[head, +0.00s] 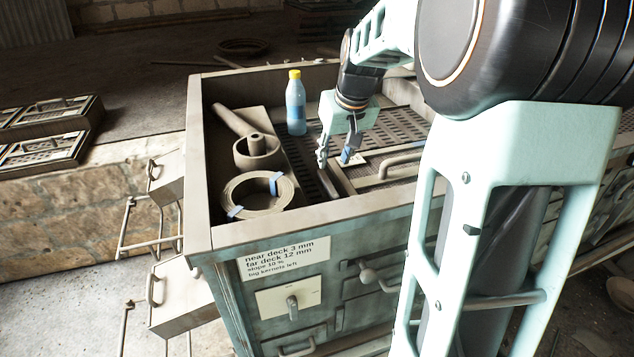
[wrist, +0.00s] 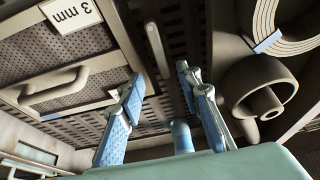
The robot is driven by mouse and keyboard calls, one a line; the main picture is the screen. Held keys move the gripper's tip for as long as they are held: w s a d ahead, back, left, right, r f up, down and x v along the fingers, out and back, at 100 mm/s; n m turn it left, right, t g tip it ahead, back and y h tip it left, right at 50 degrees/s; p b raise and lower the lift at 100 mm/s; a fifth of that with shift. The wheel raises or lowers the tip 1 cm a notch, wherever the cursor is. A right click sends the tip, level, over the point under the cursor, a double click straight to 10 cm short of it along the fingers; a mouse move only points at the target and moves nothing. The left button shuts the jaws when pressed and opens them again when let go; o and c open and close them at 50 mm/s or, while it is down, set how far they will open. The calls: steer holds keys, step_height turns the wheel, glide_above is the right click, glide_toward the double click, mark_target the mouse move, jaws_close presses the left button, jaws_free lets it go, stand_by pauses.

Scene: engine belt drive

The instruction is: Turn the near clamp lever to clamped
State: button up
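My gripper (head: 338,158) is open and empty, pointing down inside the machine's box, just above the perforated deck. In the wrist view its two blue-padded fingers (wrist: 162,78) stand apart. A slim rod with a rounded end (wrist: 157,48), which looks like a clamp lever, lies beyond the fingertips beside the framed deck marked 3 mm (wrist: 60,62). In the head view a similar bar (head: 327,184) lies just below the fingers. I see no contact with it. I cannot tell whether it is clamped. The far clamp lever is not clearly visible.
A blue bottle with a yellow cap (head: 296,105) stands left of my gripper. A coiled ring (head: 258,193) and a hollow cylinder (head: 257,149) lie at the box's left. The box rim (head: 300,222) surrounds this area. A deck handle (head: 400,160) rises at the right.

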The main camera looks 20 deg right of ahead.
mark_target(328, 182)
steer(key=x, duration=1)
steer(key=shift+f+p, duration=0.2)
steer(key=shift+p, duration=0.1)
jaws_close()
